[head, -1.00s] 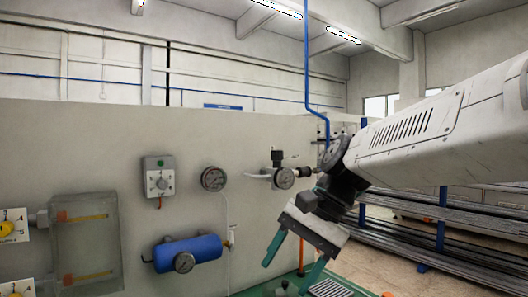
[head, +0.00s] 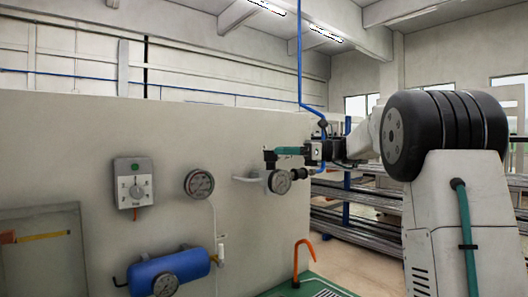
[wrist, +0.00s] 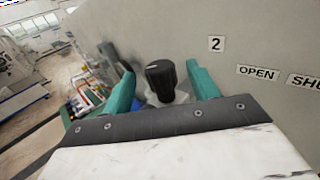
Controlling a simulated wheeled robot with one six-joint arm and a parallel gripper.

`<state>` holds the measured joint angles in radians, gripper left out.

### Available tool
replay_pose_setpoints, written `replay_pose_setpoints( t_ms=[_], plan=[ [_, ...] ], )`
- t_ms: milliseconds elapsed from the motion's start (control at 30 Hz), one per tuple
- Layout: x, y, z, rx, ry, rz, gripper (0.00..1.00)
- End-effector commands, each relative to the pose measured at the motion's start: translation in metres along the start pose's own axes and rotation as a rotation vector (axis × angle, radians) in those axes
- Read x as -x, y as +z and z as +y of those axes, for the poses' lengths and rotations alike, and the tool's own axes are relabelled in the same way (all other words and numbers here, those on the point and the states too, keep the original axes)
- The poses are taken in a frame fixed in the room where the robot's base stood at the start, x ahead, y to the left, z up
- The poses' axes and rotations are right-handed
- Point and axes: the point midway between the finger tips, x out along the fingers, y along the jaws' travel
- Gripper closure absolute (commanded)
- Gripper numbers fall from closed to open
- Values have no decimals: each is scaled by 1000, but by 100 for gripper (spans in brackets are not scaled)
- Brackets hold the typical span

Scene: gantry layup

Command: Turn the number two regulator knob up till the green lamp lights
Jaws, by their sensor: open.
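The number two regulator has a black knob (wrist: 160,72) with a pale pointer mark, below a "2" label (wrist: 216,44) in the wrist view. My gripper (wrist: 162,80) is open, its green fingers on either side of the knob with a gap showing on both sides.
Another round gauge (head: 199,184) and a blue cylinder (head: 168,272) are on the grey panel (head: 70,150). "OPEN" (wrist: 258,74) and a partly cut-off label are right of the knob in the wrist view.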

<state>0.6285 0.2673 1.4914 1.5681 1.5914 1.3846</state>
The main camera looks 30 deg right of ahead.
Motion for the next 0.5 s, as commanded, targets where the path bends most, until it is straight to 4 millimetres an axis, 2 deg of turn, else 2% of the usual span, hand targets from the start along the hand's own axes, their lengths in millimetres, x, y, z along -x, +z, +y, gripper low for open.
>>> replay_pose_setpoints(
  t_ms=[100,233,500],
  plan=[
    [-24,0,2,1,6,0,41],
    [-43,0,1,1,5,0,41],
    [-59,0,0,2,1,1,41]
  ],
)
